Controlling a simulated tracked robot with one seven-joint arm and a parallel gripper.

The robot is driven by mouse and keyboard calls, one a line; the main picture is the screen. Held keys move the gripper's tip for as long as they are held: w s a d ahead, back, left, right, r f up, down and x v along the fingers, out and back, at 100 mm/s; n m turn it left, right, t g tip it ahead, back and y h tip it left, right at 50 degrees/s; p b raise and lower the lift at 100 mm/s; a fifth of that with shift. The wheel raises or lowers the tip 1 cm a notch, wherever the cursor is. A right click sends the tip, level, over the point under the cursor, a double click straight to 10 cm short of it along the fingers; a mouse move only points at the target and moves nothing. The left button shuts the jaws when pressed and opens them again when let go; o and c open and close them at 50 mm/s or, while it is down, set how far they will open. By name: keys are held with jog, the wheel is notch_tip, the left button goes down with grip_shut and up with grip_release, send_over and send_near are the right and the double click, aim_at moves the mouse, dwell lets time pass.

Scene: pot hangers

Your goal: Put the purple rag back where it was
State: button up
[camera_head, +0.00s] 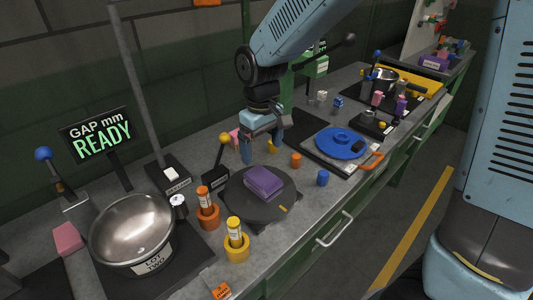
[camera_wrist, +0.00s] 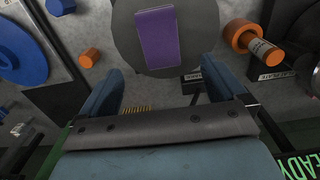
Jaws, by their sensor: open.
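The purple rag (camera_head: 264,181), a folded rectangular pad, lies flat on a dark round plate (camera_head: 240,203) near the front of the bench. In the wrist view the rag (camera_wrist: 157,38) lies across the dark disc (camera_wrist: 204,18), at the top of the picture. My gripper (camera_head: 262,148) is open and empty, just behind and above the plate in the head view. In the wrist view its fingers (camera_wrist: 160,82) are spread wider than the rag, and the rag is beyond their tips, not between them.
A steel bowl (camera_head: 133,229) marked LOT TWO stands left, near a READY sign (camera_head: 97,134). A lever with a yellow knob (camera_head: 223,138) stands behind. A blue disc (camera_head: 341,142) lies right; small blocks are scattered around.

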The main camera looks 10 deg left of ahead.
jog(key=shift+d+r, duration=0.1)
jog(key=shift+r, duration=0.1)
jog(key=s+d+r+m+t, duration=0.1)
jog(key=d+r+m, duration=0.2)
jog(key=d+r, duration=0.45)
jog(key=d+r+m+t, duration=0.2)
jog(key=d+r, duration=0.2)
jog(key=d, duration=0.6)
jog(key=s+d+r+m+t, duration=0.2)
jog(key=s+d+r+m, duration=0.2)
jog(key=s+d, duration=0.5)
jog(key=d+m, duration=0.1)
jog(key=d, duration=0.2)
jog(key=shift+s+d+r+t, duration=0.2)
jog(key=shift+s+d+t, duration=0.1)
jog(key=shift+s+d, duration=0.1)
jog(key=shift+c, duration=0.4)
